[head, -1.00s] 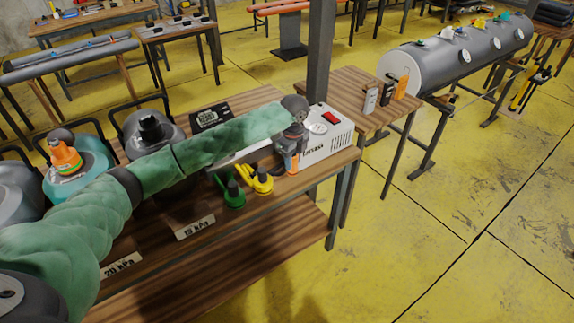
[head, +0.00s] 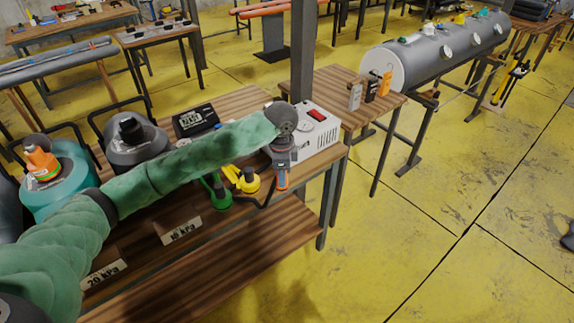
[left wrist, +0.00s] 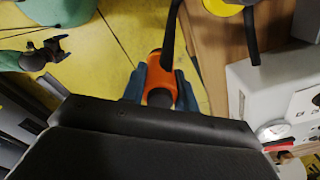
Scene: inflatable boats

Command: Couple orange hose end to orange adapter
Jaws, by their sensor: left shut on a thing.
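My left gripper (head: 283,180) is at the right front end of the wooden bench, in front of the white compressor box. It is shut on the orange hose end (left wrist: 158,68). In the left wrist view, the hose end sits between two blue fingertips, with a black hose running up from it. An orange fitting (head: 42,160), possibly the orange adapter, stands on the teal canister at far left, well away from the gripper. My right gripper (left wrist: 58,47) shows small and dark at upper left in the left wrist view, its fingers seemingly apart and empty.
Green (head: 217,195) and yellow (head: 243,180) hose ends stand on the bench left of my gripper. The white compressor box (head: 318,130) is close behind it. A dark post (head: 302,50) rises behind. Yellow floor at right is open.

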